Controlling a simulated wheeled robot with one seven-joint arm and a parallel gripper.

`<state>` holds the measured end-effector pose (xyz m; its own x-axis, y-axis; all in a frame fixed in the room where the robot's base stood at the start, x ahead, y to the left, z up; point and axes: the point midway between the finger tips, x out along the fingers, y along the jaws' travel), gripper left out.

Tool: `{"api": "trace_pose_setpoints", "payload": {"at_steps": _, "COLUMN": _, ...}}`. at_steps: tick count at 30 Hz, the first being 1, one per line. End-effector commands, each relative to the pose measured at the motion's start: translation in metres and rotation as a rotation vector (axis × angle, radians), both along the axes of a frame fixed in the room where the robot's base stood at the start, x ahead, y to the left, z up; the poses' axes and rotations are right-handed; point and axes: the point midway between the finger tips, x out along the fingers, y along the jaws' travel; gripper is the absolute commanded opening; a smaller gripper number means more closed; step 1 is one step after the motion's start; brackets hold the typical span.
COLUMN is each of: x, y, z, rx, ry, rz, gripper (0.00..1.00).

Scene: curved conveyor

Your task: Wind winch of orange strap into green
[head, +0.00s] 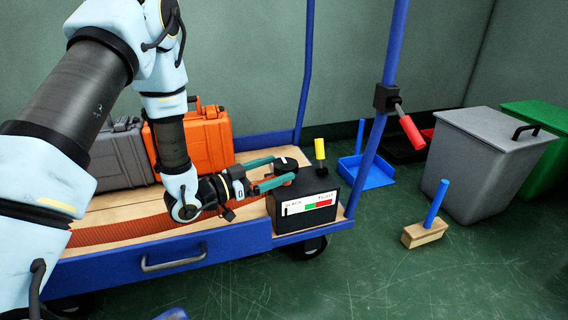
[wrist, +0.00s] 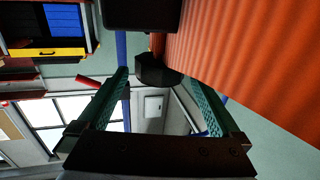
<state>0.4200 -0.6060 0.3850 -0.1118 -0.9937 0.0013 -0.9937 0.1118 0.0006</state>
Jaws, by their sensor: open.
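The orange strap (head: 120,232) runs along the cart's wooden deck to the black winch box (head: 305,208) at the cart's right end. The box front has a SLACK–TIGHT gauge (head: 308,205) with white, green and red zones. A thin dark mark shows near its slack end, too small to read surely. My gripper (head: 282,171) is open, its teal fingers beside the top of the box. A dark rounded part (head: 287,165) shows by the fingertips; in the wrist view a black part (wrist: 155,72) lies between the fingers, contact unclear. The strap (wrist: 250,60) fills the upper right there.
An orange case (head: 205,138) and a grey case (head: 122,157) stand on the deck behind my arm. A blue post (head: 385,85) carries a red handle (head: 411,132). Bins (head: 487,165), a dustpan (head: 366,172) and a brush (head: 425,234) are at right.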

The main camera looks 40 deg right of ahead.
Motion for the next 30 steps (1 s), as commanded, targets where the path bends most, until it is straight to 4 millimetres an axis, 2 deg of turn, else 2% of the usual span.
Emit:
{"api": "trace_pose_setpoints", "payload": {"at_steps": 9, "x": -0.006, "y": -0.046, "z": -0.001, "rx": -0.002, "ry": -0.003, "rz": -0.002, "gripper": 1.0}}
{"api": "trace_pose_setpoints", "payload": {"at_steps": 15, "x": -0.007, "y": -0.066, "z": 0.0, "rx": -0.001, "ry": -0.002, "rz": 0.0, "gripper": 1.0}}
{"api": "trace_pose_setpoints", "payload": {"at_steps": 25, "x": -0.007, "y": -0.07, "z": 0.002, "rx": 0.001, "ry": 0.0, "rz": 0.002, "gripper": 1.0}}
{"api": "trace_pose_setpoints", "payload": {"at_steps": 30, "x": -0.007, "y": -0.07, "z": 0.001, "rx": 0.001, "ry": -0.001, "rz": 0.002, "gripper": 0.82}}
